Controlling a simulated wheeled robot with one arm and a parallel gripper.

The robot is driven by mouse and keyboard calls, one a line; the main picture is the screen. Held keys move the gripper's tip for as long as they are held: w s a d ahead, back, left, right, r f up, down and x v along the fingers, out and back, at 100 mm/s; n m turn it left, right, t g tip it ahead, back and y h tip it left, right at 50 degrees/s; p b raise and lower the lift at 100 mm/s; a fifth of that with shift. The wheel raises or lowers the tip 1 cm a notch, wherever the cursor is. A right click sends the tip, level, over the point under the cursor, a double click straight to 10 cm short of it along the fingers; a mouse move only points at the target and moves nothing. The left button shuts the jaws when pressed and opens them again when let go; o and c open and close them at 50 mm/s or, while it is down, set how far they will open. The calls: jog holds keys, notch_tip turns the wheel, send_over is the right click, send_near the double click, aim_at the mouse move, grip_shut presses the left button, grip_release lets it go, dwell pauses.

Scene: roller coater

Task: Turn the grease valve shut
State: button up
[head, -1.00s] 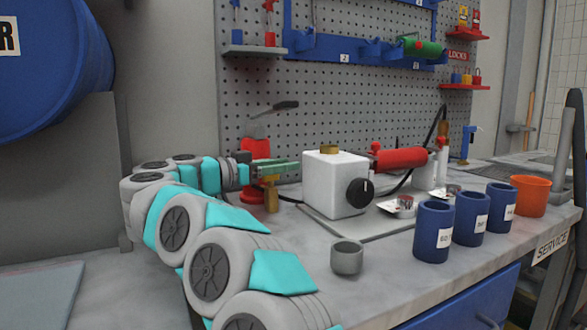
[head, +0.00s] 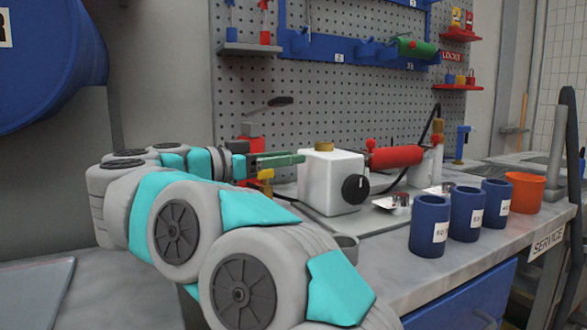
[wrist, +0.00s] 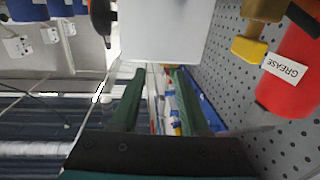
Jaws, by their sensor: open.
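The red grease pump (head: 252,146), with a dark lever on top, stands at the back of the bench behind my gripper in the head view. In the wrist view its red body (wrist: 292,75) carries a "GREASE" label. The brass valve with a yellow handle (wrist: 249,49) is at the upper right there. In the head view the yellow part (head: 265,174) shows just under my fingers, partly hidden by my arm. My gripper (head: 279,160) points right; in the wrist view (wrist: 155,85) its green fingers are apart and empty, with the valve to their right, outside the gap.
A white box (head: 330,182) with a black knob stands just past my fingertips. A red roller (head: 394,157), small metal trays, blue cups (head: 430,225) and an orange cup (head: 525,192) are farther right. A grey cup (head: 347,243) is partly behind my arm. The pegboard is behind.

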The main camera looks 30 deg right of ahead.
jog(key=s+a+b, duration=0.1)
jog(key=s, duration=0.6)
jog(key=shift+a+r, duration=0.35)
jog(key=shift+r, duration=0.05)
jog(key=shift+o, duration=0.2)
